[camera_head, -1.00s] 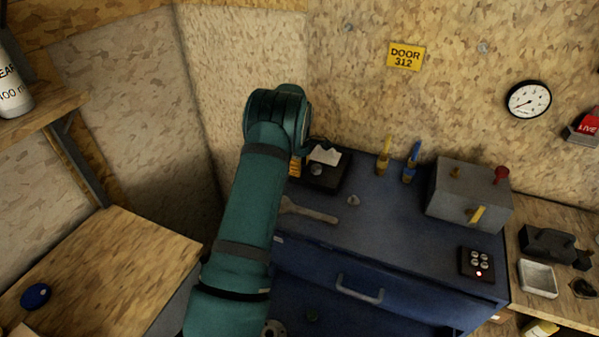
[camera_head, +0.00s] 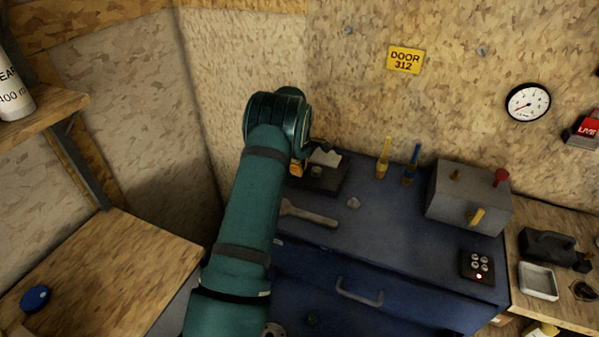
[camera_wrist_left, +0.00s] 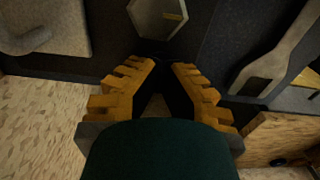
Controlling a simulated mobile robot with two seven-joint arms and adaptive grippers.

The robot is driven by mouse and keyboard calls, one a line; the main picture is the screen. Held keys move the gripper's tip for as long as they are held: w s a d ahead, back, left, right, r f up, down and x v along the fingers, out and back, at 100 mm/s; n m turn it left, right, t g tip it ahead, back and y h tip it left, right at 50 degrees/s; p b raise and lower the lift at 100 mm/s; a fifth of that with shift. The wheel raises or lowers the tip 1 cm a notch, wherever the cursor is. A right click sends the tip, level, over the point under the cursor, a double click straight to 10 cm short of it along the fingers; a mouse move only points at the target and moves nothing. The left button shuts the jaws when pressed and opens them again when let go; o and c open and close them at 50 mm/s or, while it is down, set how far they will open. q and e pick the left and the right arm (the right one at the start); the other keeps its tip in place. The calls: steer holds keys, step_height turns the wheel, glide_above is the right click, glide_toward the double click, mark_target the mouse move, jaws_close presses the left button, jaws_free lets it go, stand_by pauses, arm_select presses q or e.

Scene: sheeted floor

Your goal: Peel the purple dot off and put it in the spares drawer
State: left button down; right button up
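No purple dot shows in either view; my arm hides part of the scene. My left gripper (camera_head: 298,168) is over the back left of the blue cabinet (camera_head: 400,225), beside a dark block with a white piece on top (camera_head: 325,158). In the left wrist view its yellow fingers (camera_wrist_left: 165,66) stand apart with a dark gap and nothing clearly held between them. A grey hexagonal piece (camera_wrist_left: 157,18) lies just beyond the tips. The cabinet has a drawer front with a handle (camera_head: 358,291), apparently shut; I see no label naming the spares drawer. My right gripper is out of view.
A wrench (camera_head: 309,213) and a small pale piece (camera_head: 353,203) lie on the cabinet top. Yellow (camera_head: 383,160) and blue (camera_head: 411,165) tools stand behind. A grey box (camera_head: 468,198) and button panel (camera_head: 477,265) are at right. The left wooden bench (camera_head: 110,270) is mostly clear.

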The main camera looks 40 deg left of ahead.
arm_select(q)
steer(key=shift+r, duration=0.2)
steer(key=shift+r+p, duration=0.55)
steer(key=shift+r, duration=0.1)
steer(key=shift+r, duration=0.2)
steer(key=shift+r+p, duration=0.35)
steer(key=shift+r+p, duration=0.75)
steer(key=shift+r, duration=0.45)
steer(key=shift+r+p, duration=1.25)
steer(key=shift+r, duration=0.65)
steer(key=shift+s, duration=0.1)
